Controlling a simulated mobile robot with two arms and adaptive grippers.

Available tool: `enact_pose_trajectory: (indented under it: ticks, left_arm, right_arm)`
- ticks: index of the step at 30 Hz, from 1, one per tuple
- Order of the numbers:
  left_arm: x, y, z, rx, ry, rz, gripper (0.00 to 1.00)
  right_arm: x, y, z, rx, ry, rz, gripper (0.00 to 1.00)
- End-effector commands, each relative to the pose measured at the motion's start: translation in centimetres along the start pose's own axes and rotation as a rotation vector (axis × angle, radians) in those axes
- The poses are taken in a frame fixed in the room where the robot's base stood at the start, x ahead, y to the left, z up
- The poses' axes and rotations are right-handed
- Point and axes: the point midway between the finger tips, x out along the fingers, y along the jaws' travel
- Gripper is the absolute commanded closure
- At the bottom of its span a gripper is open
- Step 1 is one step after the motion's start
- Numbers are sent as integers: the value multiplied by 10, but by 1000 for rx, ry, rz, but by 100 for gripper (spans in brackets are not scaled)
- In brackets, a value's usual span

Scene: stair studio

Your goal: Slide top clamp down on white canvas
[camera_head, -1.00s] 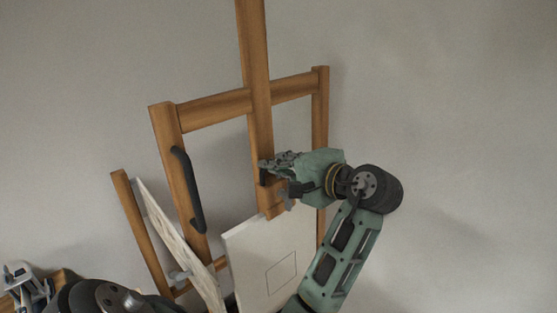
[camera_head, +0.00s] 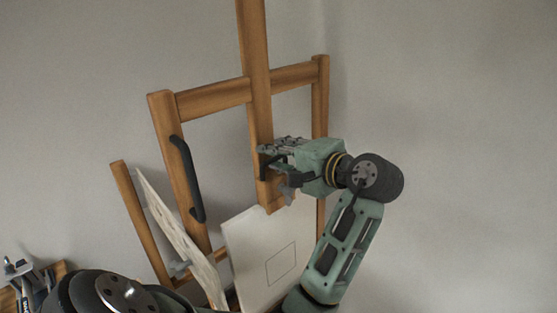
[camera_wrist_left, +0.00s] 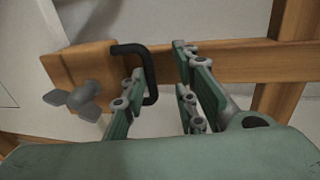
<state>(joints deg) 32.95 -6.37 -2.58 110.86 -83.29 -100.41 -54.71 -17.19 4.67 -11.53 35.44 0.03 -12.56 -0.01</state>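The top clamp, a wooden block (camera_head: 269,195) with a grey wing nut and a black handle, sits on the easel's upright post. In the left wrist view the block (camera_wrist_left: 82,68) and the handle (camera_wrist_left: 138,48) are close. The white canvas (camera_head: 262,262), with a thin square drawn on it, stands below. The block's lower end overlaps its top edge in view; I cannot tell whether they touch. My left gripper (camera_head: 272,166) is at the clamp from the right. In the left wrist view its fingers (camera_wrist_left: 160,88) are apart, with part of the handle between them. My right gripper is not in view.
The wooden easel frame (camera_head: 213,98) surrounds the post, with a black handle (camera_head: 187,178) on its left leg. Another panel (camera_head: 180,235) leans at the left. A small stand with tools (camera_head: 22,270) is at lower left. The wall area at right is clear.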

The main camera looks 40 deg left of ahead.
Motion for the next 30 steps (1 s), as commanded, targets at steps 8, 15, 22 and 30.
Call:
enact_pose_trajectory:
  ticks: [8, 15, 22, 30]
  left_arm:
    - [-17, -56, 1, -10, 4, -6, 74]
    - [-25, -84, 2, -6, 3, -7, 74]
    - [-26, -88, 2, -2, 2, -7, 74]
    - [-31, -88, 2, -1, 2, -7, 74]
  right_arm:
    - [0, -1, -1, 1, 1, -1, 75]
    - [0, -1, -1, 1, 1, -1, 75]
    - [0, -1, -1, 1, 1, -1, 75]
    - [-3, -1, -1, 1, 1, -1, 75]
